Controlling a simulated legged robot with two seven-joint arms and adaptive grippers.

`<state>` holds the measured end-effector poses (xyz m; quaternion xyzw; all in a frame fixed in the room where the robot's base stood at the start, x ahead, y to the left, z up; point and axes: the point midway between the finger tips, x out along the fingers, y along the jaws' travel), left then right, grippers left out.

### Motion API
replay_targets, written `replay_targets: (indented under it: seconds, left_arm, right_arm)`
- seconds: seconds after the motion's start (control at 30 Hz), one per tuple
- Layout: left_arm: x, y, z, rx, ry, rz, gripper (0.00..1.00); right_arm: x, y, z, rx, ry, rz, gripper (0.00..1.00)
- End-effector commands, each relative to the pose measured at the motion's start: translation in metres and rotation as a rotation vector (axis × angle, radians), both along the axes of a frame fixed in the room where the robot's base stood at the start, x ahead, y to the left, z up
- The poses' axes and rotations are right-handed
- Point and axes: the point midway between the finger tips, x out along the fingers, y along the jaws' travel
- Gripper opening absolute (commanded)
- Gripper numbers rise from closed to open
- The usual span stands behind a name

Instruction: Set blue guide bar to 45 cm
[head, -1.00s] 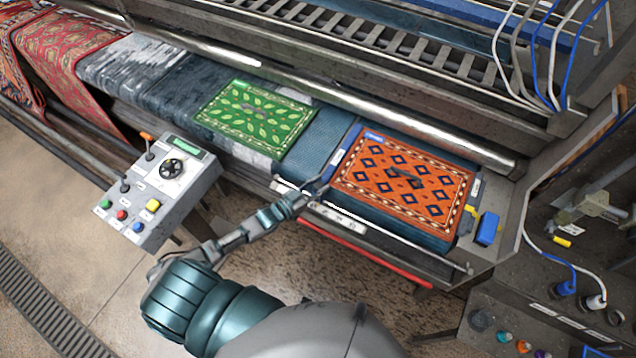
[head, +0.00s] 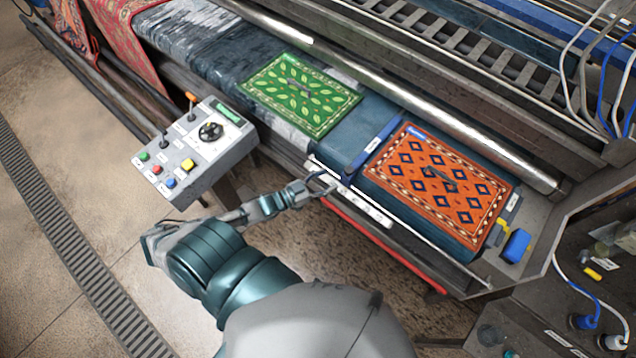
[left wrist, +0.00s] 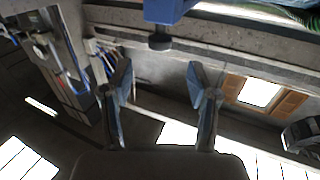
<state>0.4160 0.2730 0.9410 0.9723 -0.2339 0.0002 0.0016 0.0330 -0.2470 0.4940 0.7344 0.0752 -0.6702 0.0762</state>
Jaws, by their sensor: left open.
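The blue guide bar (head: 357,169) lies across the bed along the left side of the orange patterned rug (head: 440,185). A white label sits on its top. My left gripper (head: 327,183) is open at the bar's front end, just off the machine's front edge. In the left wrist view my left gripper (left wrist: 157,66) has its two fingers spread with nothing between them. A blue block (left wrist: 168,10) with a dark knob (left wrist: 160,41) beneath it shows past the fingertips. A pale scale strip (head: 358,205) runs along the front edge; its marks are too small to read. My right gripper is not in view.
A green leaf-patterned rug (head: 300,95) lies left of the bar. A control box (head: 195,150) with buttons and a dial stands at the left. A long metal roller (head: 420,105) spans the back. A blue block (head: 515,246) sits at the right end.

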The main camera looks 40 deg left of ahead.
Motion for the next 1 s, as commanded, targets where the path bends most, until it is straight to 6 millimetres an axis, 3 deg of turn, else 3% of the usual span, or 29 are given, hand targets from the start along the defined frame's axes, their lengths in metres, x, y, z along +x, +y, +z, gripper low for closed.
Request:
replay_targets:
  seconds: [0.1, 0.27, 0.87, 0.97, 1.0]
  left_arm:
    - [-0.018, 0.012, -0.002, 0.000, 0.002, 0.000, 0.60]
    - [-0.030, 0.016, 0.000, 0.001, 0.000, 0.000, 0.60]
    - [-0.032, 0.019, -0.001, 0.000, 0.000, 0.001, 0.60]
    - [-0.032, 0.025, -0.017, 0.016, 0.025, 0.023, 0.60]
    - [-0.032, 0.029, -0.031, 0.033, 0.047, 0.042, 0.60]
  right_arm:
    - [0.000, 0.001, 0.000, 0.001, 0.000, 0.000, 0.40]
    - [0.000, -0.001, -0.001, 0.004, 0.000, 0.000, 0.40]
    - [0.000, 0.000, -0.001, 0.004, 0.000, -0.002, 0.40]
    - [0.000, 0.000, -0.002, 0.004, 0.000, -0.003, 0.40]
    - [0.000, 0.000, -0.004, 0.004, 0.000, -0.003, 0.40]
